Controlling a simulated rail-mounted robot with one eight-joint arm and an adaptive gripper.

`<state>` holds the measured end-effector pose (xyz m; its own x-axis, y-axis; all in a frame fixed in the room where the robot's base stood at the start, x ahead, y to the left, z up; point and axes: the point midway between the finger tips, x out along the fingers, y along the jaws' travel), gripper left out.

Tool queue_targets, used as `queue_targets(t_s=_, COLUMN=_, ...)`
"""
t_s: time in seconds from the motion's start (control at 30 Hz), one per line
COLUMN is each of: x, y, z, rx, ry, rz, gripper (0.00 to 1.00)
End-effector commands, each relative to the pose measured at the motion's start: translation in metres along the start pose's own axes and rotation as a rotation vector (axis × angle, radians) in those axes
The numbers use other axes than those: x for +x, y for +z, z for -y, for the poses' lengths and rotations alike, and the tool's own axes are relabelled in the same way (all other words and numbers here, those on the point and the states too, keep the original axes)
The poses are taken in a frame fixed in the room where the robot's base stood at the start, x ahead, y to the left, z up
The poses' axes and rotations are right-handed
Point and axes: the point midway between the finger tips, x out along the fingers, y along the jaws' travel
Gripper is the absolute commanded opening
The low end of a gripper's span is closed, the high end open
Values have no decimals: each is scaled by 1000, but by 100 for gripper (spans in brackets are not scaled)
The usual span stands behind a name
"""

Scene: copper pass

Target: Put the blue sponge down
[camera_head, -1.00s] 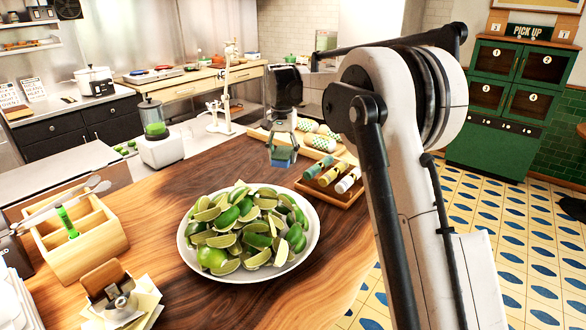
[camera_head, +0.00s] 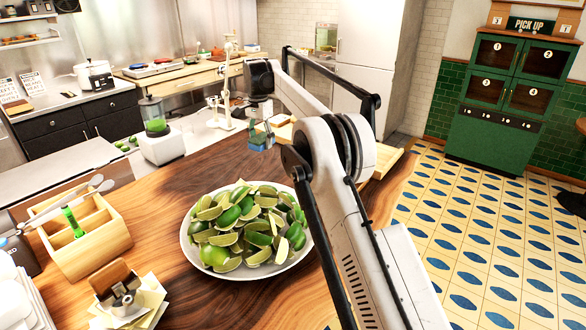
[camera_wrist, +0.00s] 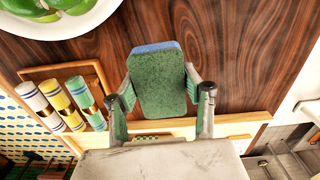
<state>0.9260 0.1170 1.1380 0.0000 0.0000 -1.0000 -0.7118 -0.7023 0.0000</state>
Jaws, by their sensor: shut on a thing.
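The sponge (camera_wrist: 157,82) is blue on one edge with a green face. It sits between the two fingers of my gripper (camera_wrist: 158,92) in the wrist view, over the brown wood counter. In the head view the sponge (camera_head: 259,144) shows small and blue-green below my gripper (camera_head: 261,136), behind the plate of limes. My gripper is shut on the sponge. Whether the sponge touches the counter (camera_head: 190,185) is hard to tell.
A white plate (camera_head: 208,264) of lime wedges stands in front of the gripper. A wooden board (camera_wrist: 240,122) lies close by. Bare counter shows left of the plate.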

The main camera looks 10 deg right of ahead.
Motion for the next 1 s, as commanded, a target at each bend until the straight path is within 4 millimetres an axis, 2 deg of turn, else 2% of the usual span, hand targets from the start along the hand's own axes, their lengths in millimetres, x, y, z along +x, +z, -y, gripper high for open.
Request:
queue_targets(t_s=0.17, x=8, y=-12, z=-9, rx=2, ry=0, rz=0, gripper=14)
queue_targets(t_s=0.63, x=60, y=-82, z=-61, rx=1, ry=0, rz=0, gripper=14)
queue_targets(t_s=0.8, x=68, y=-92, z=-69, rx=0, ry=0, rz=0, gripper=14)
queue_targets(t_s=1.0, x=82, y=-94, z=-70, rx=-1, ry=0, rz=0, gripper=14)
